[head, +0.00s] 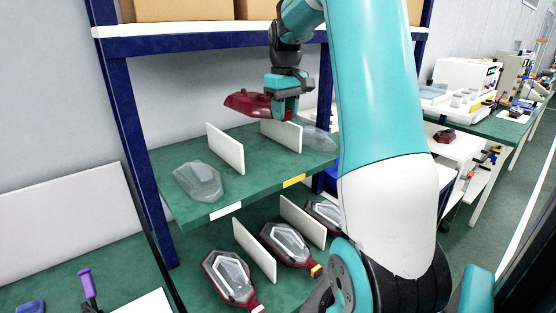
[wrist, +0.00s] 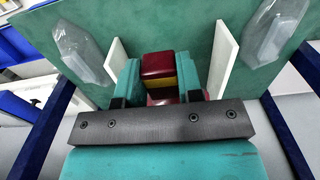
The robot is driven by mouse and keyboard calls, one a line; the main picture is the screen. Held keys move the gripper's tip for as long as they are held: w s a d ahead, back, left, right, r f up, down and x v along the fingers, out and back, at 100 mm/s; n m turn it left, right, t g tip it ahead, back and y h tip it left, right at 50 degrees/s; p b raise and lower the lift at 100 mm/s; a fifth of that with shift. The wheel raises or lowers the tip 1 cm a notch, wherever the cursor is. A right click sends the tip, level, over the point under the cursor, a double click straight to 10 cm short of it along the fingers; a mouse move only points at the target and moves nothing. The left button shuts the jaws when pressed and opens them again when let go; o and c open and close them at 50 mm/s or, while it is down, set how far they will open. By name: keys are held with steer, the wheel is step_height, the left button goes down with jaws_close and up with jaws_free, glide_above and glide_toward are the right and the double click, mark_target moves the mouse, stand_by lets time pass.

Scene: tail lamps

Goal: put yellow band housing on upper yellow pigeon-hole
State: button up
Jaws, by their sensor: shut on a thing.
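The yellow band housing is a dark red lamp housing (head: 248,103). In the wrist view its red end with a yellow band (wrist: 158,83) shows between the fingers. My gripper (head: 286,104) is shut on it and holds it above the upper green shelf, near the white dividers. The upper yellow pigeon-hole (head: 258,156) is the bay between the two dividers, with a yellow label (head: 294,181) on the shelf's front edge. In the wrist view my gripper (wrist: 160,88) is between the two dividers. Whether the housing touches the shelf cannot be told.
White dividers stand at left (head: 225,148) and right (head: 281,135) of the bay. Clear lenses lie in the bays at left (head: 198,181) and right (head: 320,139). The lower shelf holds several red lamps (head: 287,243). Cardboard boxes (head: 177,10) stand above.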

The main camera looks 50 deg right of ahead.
mark_target(284, 169)
step_height(284, 169, down, 15)
steer(key=p, duration=0.2)
steer(key=shift+r+p, duration=0.2)
steer(key=shift+p, duration=0.15)
steer(key=shift+f, duration=0.1)
steer(key=o, duration=1)
